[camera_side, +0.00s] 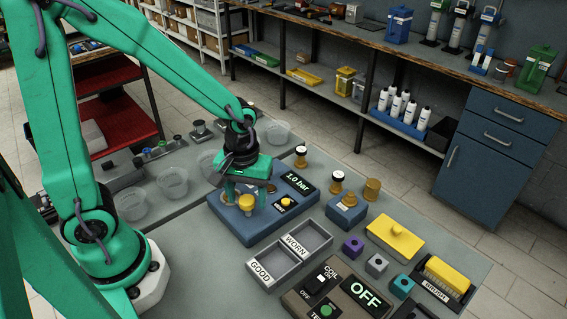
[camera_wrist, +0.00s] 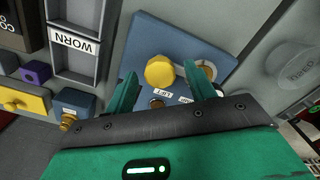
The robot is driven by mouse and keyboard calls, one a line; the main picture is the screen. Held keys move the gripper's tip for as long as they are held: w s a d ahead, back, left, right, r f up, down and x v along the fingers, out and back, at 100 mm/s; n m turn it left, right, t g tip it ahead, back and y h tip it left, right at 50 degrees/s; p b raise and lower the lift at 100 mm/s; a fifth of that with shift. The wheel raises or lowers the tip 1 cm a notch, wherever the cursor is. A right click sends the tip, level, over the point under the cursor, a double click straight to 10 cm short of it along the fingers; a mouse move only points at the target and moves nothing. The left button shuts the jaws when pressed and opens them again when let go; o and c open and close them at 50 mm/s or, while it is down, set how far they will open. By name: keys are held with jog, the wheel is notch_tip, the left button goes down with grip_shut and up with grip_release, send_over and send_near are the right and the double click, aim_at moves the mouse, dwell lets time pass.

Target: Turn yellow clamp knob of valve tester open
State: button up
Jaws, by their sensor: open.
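The valve tester (camera_side: 238,228) is a blue box with a lit display (camera_side: 299,184) reading "1.0 bar". A round yellow knob (camera_side: 247,203) stands on its top toward the near side; it also shows in the wrist view (camera_wrist: 159,71). My gripper (camera_side: 246,198) is open just over the tester. In the wrist view the two green fingers (camera_wrist: 163,84) straddle the knob with gaps on both sides, and nothing is held. Part of the tester's top is hidden under my gripper.
Two grey trays marked "GOOD" (camera_side: 259,275) and "WORN" (camera_side: 297,234) lie in front. A small blue block (camera_side: 347,212) with a brass fitting stands right. A control box (camera_side: 343,300) reads "OFF". Clear cups (camera_side: 173,183) stand left.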

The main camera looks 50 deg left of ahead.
jog(key=shift+f, duration=0.25)
jog(key=c, duration=1)
